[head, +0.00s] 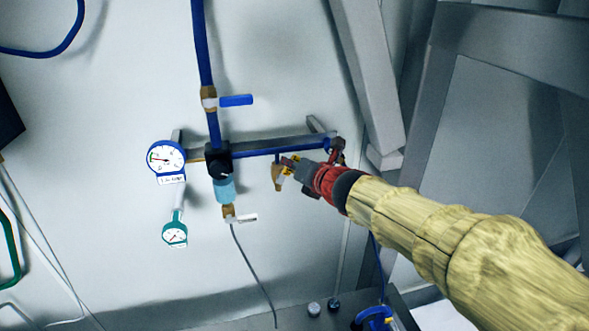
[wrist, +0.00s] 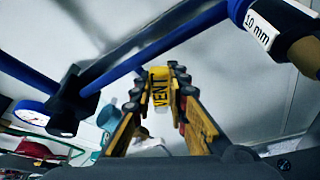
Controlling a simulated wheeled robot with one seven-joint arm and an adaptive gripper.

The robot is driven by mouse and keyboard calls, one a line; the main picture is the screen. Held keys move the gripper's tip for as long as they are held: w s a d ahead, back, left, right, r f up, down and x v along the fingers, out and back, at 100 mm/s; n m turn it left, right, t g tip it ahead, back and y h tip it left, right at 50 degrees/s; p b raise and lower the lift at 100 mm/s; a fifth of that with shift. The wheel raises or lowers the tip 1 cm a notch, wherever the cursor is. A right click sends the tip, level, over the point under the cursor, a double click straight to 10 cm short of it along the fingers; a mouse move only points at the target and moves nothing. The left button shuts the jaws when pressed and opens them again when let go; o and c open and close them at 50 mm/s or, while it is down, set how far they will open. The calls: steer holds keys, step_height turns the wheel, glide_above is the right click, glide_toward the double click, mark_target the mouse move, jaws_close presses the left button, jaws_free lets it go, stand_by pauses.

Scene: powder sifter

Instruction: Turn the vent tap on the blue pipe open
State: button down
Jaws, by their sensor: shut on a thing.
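The vent tap (head: 277,179) has a brass body and hangs from the horizontal blue pipe (head: 265,151) in the head view. Its yellow handle, lettered VENT (wrist: 160,88), sits between my fingertips in the wrist view. My gripper (head: 289,165) reaches in from the right and is shut on this yellow handle. The fingers hide part of the tap in the head view, so the handle's exact angle is hard to tell. In the wrist view my gripper (wrist: 164,80) has one finger on each side of the handle, below the blue pipe (wrist: 165,42).
A brass valve with a blue lever (head: 236,100) sits on the vertical pipe. A black regulator (head: 218,162), white gauge (head: 166,158) and green gauge (head: 175,234) are left of the tap. A white-lever valve (head: 241,218) is below. A "10 mm" label (wrist: 259,27) marks the pipe end.

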steer(key=shift+a, duration=0.1)
stand_by(0.5)
steer(key=c, duration=1.8)
jaws_free()
steer(key=shift+o, duration=0.4)
steer(key=shift+s, duration=0.1)
steer(key=v, duration=1.2)
steer(key=shift+c, duration=0.2)
